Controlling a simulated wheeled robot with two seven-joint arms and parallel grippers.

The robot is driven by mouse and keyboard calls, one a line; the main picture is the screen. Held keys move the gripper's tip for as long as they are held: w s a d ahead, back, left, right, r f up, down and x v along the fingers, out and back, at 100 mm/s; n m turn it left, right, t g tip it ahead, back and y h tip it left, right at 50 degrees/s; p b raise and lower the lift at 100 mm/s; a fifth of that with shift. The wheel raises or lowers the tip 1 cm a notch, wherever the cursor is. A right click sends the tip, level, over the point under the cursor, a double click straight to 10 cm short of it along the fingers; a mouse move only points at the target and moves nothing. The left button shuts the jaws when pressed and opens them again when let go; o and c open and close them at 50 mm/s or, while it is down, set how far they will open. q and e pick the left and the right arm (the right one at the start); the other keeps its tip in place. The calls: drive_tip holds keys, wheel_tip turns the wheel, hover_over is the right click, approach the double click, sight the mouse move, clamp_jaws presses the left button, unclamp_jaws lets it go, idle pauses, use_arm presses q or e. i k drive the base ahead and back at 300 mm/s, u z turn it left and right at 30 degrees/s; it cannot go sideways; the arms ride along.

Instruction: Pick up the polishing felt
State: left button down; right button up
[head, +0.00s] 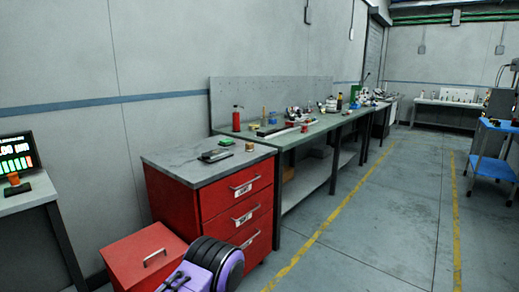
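I cannot pick out the polishing felt for certain at this distance. A small flat green piece (226,142) lies on the grey top of the red drawer cabinet (235,205); I cannot tell whether it is the felt. Beside it on the same top are a flat grey and dark item (214,155) and a small gold-coloured tin (249,147). A purple and black part at the bottom edge appears to be my own arm. I make out no gripper fingertips of either arm.
A long workbench (300,137) with many small items and a red bottle (236,119) runs along the wall. A red box (143,255) stands before the cabinet. A display (17,155) sits on a left table. A blue cart (492,150) stands right. The floor aisle (375,215) is clear.

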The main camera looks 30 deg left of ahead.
sight(250, 147)
drive_tip(key=z, duration=0.1)
drive_tip(key=i, duration=1.4)
drive_tip(key=u, duration=0.45)
drive_tip(key=i, duration=0.85)
drive_tip(key=u, duration=0.7)
